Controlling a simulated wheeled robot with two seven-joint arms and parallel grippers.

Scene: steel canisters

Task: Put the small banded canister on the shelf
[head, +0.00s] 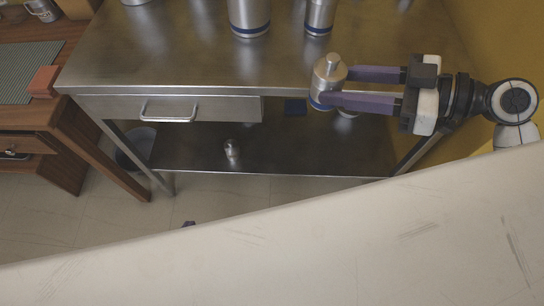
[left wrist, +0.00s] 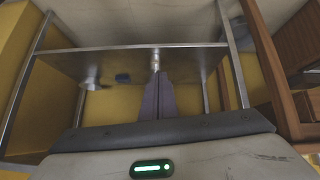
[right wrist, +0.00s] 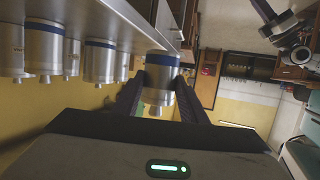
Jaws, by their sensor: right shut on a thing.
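The small banded canister (head: 326,84), steel with a knobbed lid and a blue band low on its side, is held upright by my right gripper (head: 334,86), in front of the steel table's front edge. The right wrist view shows the canister (right wrist: 159,84) inverted between both fingers (right wrist: 158,95). The lower shelf (head: 300,150) lies below and is largely bare. My left gripper (left wrist: 158,92) shows in the left wrist view with its fingers together and empty, pointing toward the lower shelf (left wrist: 195,57).
A small plain steel canister (head: 232,149) stands on the lower shelf, with a blue item (head: 295,106) farther back. Banded canisters (head: 249,17) stand on the tabletop (head: 170,55). A drawer (head: 180,108) hangs under its left part. A wooden desk (head: 70,125) is at the left.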

